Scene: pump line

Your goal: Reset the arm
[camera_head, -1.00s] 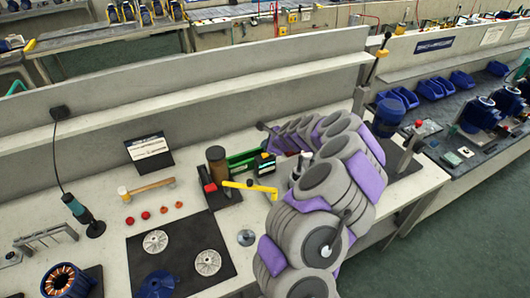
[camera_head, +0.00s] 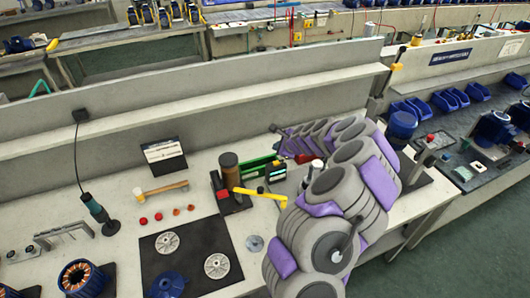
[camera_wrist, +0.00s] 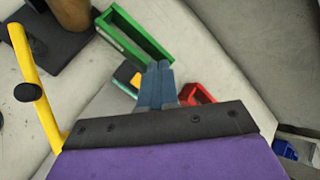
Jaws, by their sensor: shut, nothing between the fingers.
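My arm, grey and purple, folds over the right part of the workbench (camera_head: 120,285) in the head view. In the wrist view my gripper (camera_wrist: 160,68) shows two blue-grey fingers pressed together with nothing between them. They point toward a green open box (camera_wrist: 122,34), above or in front of its near edge; I cannot tell the gap. A small red box (camera_wrist: 197,95) lies just right of the fingers. A yellow bar (camera_wrist: 38,85) with a black knob is at the left. In the head view my gripper is small and hard to make out at the arm's far end.
A brown cylinder (camera_head: 229,168) stands left of the arm. A black mat (camera_head: 190,245) holds two pale discs (camera_head: 167,243) and a blue part (camera_head: 167,285). A hammer (camera_head: 160,192) and several red caps lie behind it. A low wall (camera_head: 180,85) backs the bench.

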